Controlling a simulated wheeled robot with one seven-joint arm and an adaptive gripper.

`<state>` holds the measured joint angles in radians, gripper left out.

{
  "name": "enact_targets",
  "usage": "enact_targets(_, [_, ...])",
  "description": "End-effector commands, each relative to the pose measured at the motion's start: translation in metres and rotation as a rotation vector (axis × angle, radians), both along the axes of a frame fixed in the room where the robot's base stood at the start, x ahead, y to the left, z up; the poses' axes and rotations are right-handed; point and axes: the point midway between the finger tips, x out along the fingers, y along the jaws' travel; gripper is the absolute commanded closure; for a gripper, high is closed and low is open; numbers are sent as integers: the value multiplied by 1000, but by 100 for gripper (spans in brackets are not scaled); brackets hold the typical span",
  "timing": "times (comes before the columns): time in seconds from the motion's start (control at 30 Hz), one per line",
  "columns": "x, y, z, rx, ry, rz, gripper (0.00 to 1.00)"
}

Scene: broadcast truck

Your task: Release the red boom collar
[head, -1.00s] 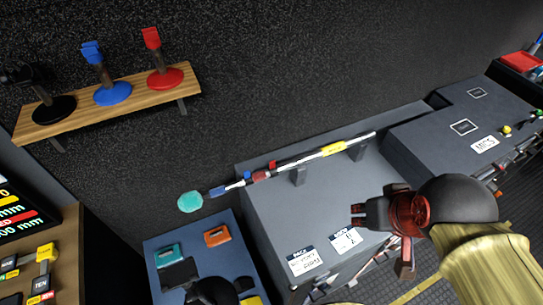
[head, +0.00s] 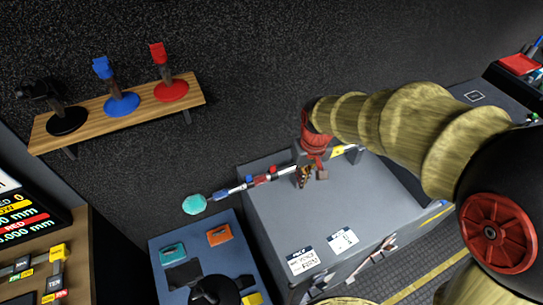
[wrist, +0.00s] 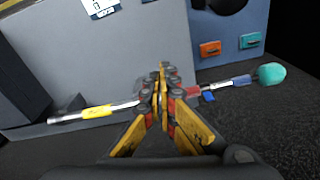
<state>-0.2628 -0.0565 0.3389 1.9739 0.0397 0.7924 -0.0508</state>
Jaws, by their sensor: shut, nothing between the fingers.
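The boom pole (head: 284,172) lies across the top of the grey case on supports, with a teal foam tip at its left end. Its red collar (head: 262,180), with a small red lever, is left of my gripper (head: 304,178) in the head view. A blue collar (head: 220,194) is nearer the foam tip and a yellow one (head: 338,152) is to the right. In the wrist view, my gripper (wrist: 163,75) is shut and empty over the pole, hiding its middle. The red collar (wrist: 192,91) shows just right of the fingers; I cannot tell whether they touch it.
The grey case (head: 270,225) has two paper labels on top. A blue case (head: 215,260) with teal and orange pieces stands left of it. A wooden shelf (head: 90,115) holds black, blue and red stands. The dark wall rises behind the pole.

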Motion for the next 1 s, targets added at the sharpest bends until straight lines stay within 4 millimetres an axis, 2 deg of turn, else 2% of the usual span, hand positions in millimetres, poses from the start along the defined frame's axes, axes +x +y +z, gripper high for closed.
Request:
enact_targets(0.27, [72,53,-54,11,-4,86,100])
enact_targets(0.4, [115,79,-78,28,-49,125,100])
enact_targets(0.5, [147,91,-79,45,-107,142,100])
enact_targets(0.6, [175,101,-63,62,-179,159,100])
enact_targets(0.7, [188,106,-54,70,-222,176,100])
enact_targets(1.0, [191,106,-53,68,-236,196,100])
